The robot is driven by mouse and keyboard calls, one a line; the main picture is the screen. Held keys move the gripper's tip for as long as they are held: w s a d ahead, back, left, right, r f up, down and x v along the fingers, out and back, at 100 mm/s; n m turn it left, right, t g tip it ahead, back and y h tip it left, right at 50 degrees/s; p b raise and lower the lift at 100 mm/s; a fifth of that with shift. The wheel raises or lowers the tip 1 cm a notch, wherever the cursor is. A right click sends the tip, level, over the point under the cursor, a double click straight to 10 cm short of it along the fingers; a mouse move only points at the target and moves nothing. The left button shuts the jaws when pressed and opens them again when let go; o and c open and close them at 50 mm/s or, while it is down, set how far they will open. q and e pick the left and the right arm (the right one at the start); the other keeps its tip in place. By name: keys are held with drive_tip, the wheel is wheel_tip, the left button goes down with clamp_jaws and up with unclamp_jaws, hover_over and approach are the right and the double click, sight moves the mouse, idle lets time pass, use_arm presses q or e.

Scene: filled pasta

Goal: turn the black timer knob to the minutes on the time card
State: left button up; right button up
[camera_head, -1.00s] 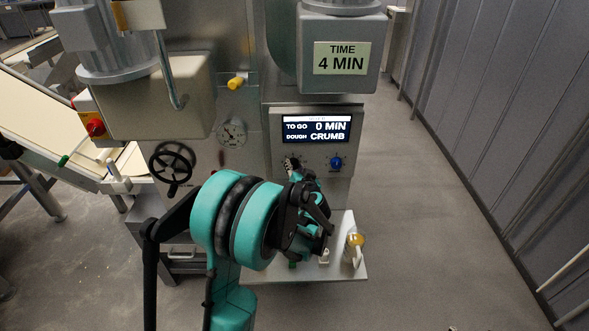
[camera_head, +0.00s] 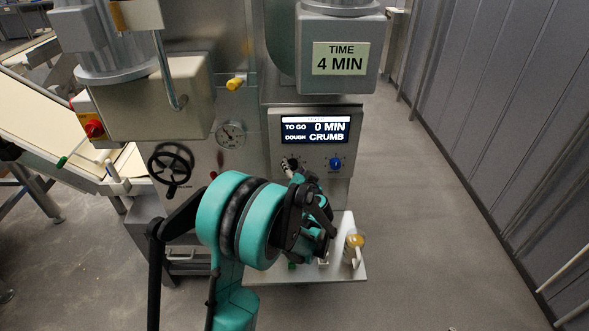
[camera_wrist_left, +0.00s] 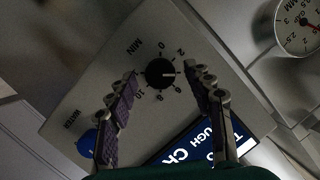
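The time card (camera_head: 340,58) on the grey box reads "TIME 4 MIN". Below it, the display (camera_head: 316,130) reads "TO GO 0 MIN" and "DOUGH CRUMB". The black timer knob (camera_head: 291,163) is on the panel under the display, partly hidden by my left gripper (camera_head: 291,174). In the left wrist view the knob (camera_wrist_left: 160,72) sits inside a dial of numbers marked MIN. My left gripper (camera_wrist_left: 163,77) is open, with one finger on either side of the knob and gaps showing. Whether the fingertips are level with the knob is unclear. My right gripper is not in view.
A blue knob (camera_head: 336,163) is right of the timer knob; it also shows in the left wrist view (camera_wrist_left: 88,141). A shelf (camera_head: 342,276) with a yellow-topped item (camera_head: 355,241) juts out below. A black handwheel (camera_head: 171,164) and a gauge (camera_head: 230,134) are to the left.

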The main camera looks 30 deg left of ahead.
use_arm(q)
drive_tip(key=v, duration=1.2)
idle(0.4)
drive_tip(key=s+d+f+g+h, duration=0.1)
drive_tip(key=s+d+g+h, duration=0.1)
drive_tip(key=s, duration=0.7)
drive_tip(key=d+h, duration=0.1)
drive_tip(key=h, duration=0.1)
drive_tip(key=shift+s+f+g+h, duration=0.15)
drive_tip(key=shift+s+g+h, duration=0.15)
drive_tip(key=shift+g, duration=0.1)
drive_tip(key=s+d+h, duration=0.2)
drive_tip(key=s+d, duration=0.1)
drive_tip(key=s+d+m+h, duration=0.1)
drive_tip(key=s+d+h, duration=0.1)
drive_tip(key=s+d, duration=0.1)
drive_tip(key=s+d+f+g+h, duration=0.1)
drive_tip(key=s+d+h, duration=0.1)
drive_tip(key=s, duration=0.3)
drive_tip(key=shift+d+f+m, duration=0.1)
drive_tip(key=shift+d+m, duration=0.3)
drive_tip(key=shift+d, duration=0.5)
drive_tip(key=shift+c, duration=0.3)
